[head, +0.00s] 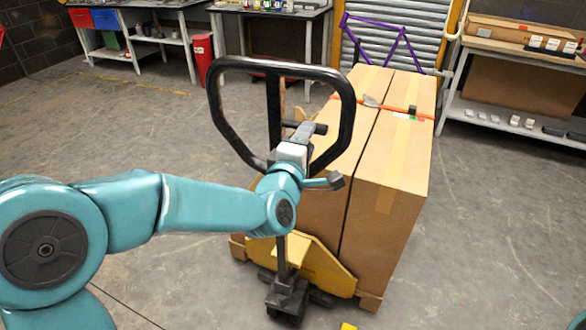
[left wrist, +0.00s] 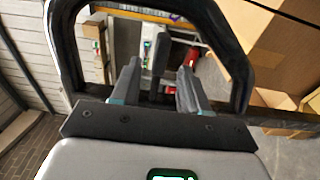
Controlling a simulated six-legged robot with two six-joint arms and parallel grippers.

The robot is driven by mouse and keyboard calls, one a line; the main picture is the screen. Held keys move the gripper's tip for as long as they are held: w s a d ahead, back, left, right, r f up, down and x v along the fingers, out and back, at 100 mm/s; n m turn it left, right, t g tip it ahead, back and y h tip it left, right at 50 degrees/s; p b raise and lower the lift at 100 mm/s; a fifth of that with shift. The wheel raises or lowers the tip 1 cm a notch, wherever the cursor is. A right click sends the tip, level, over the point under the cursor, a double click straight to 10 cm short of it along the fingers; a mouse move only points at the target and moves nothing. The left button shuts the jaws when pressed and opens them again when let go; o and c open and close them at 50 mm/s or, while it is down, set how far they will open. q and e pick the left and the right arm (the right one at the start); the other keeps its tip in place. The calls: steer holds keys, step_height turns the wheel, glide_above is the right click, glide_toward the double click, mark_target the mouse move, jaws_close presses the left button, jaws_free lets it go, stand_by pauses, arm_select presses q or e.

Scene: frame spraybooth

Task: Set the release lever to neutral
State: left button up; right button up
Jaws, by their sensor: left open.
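The pallet jack's black loop handle (head: 213,105) stands upright at the centre of the head view. It also frames the left wrist view (left wrist: 66,45). My left gripper (head: 305,131) reaches into the loop from the front. In the left wrist view its two grey fingers (left wrist: 158,85) are apart. A dark upright piece, which looks like the release lever (left wrist: 160,52), shows between them. I cannot tell whether the fingers touch it. In the head view the gripper partly hides the lever, so its setting cannot be read. My right gripper is out of view.
Two tall cardboard boxes (head: 398,150) with an orange strap stand on the yellow pallet jack (head: 335,270) just behind the handle. A shelf (head: 510,125) is at the right, workbenches (head: 165,45) and a red bin (head: 202,58) behind. Floor is clear at left and right.

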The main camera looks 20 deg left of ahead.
arm_select(q)
steer(key=s+b, duration=0.1)
steer(key=s, duration=0.9)
steer(key=shift+s+d, duration=0.2)
steer(key=shift+d, duration=0.05)
